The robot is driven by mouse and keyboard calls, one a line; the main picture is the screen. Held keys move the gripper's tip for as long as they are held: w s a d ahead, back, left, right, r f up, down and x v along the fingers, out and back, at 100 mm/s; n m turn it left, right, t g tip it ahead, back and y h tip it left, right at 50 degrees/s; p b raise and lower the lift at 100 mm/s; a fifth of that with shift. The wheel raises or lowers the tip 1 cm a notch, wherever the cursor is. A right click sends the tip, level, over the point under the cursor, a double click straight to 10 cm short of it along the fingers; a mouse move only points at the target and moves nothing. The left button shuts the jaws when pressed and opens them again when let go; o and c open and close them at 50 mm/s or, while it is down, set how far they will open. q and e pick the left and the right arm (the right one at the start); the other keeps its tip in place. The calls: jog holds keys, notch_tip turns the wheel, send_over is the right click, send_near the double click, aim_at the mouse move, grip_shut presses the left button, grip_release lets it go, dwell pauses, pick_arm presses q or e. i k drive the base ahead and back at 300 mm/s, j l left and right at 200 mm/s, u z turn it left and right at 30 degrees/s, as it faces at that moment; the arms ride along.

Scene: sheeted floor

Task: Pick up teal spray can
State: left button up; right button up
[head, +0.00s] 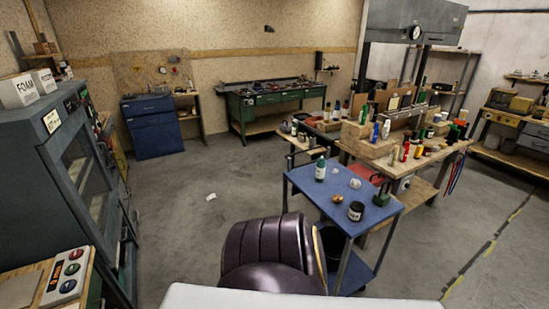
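A small teal can or bottle with a pale label (320,171) stands upright at the back left of a blue-topped cart (312,188). It is too small for me to tell whether it is a spray can. Nothing covers it. Neither of my grippers shows in the head view.
A dark jar (356,211) and small items share the cart top. A dark padded chair (270,253) stands before the cart's left side. A cluttered wooden bench (400,160) stands behind the cart. Grey floor (190,195) is mostly open left of the chair.

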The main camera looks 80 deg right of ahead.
aim_at(321, 163)
jog(key=z, duration=3.25)
